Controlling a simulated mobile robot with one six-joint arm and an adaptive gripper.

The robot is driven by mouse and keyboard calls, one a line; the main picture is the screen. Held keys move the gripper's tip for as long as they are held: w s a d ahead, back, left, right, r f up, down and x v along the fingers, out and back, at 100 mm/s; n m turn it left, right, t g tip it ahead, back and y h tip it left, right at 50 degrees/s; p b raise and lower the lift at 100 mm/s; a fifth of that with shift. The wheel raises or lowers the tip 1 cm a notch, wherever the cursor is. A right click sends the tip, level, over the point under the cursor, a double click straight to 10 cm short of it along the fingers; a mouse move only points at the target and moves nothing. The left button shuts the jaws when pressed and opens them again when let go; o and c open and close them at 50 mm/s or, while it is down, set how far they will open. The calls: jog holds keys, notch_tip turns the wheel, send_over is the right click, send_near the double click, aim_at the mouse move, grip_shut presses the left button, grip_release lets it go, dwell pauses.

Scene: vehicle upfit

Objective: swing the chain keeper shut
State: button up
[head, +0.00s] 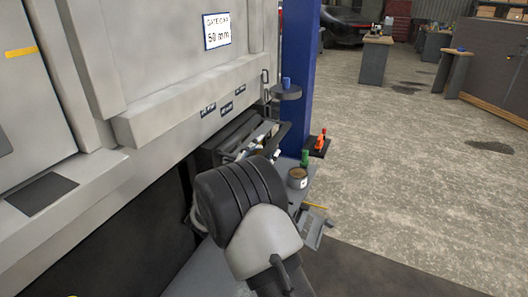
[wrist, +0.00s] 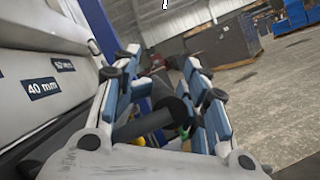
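My gripper (wrist: 160,60) shows in the wrist view with its two blue-and-grey fingers spread apart. A dark bar with a round end (wrist: 148,122) lies between or just beyond the fingers; I cannot tell whether they touch it or whether it is part of the chain keeper. In the head view my gripper (head: 262,138) is mostly hidden behind my arm, beside the lower edge of the grey vehicle body. A sign (head: 217,31) on the body ends in "50 mm". I cannot make out the chain keeper for certain in either view.
A blue post (head: 296,75) stands just right of the vehicle body, with a small round shelf (head: 287,94) holding a blue cup. A tin (head: 297,178) and small bottles stand nearby. Small labels (wrist: 42,88) mark the body's edge. The concrete floor (head: 400,150) at right is open.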

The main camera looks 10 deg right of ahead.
jog(key=shift+o, duration=0.3)
jog(key=shift+a+f+n+y, duration=0.1)
jog(key=shift+f+n+y, duration=0.25)
jog(key=shift+f, duration=0.85)
jog(key=shift+s+a+f, duration=0.2)
jog(key=shift+a+f, duration=0.05)
jog(key=shift+a, duration=0.1)
jog(key=r+v, duration=0.1)
jog(key=v, duration=0.9)
jog(key=shift+s+a, duration=0.35)
jog(key=shift+a, duration=0.05)
jog(key=shift+r, duration=0.2)
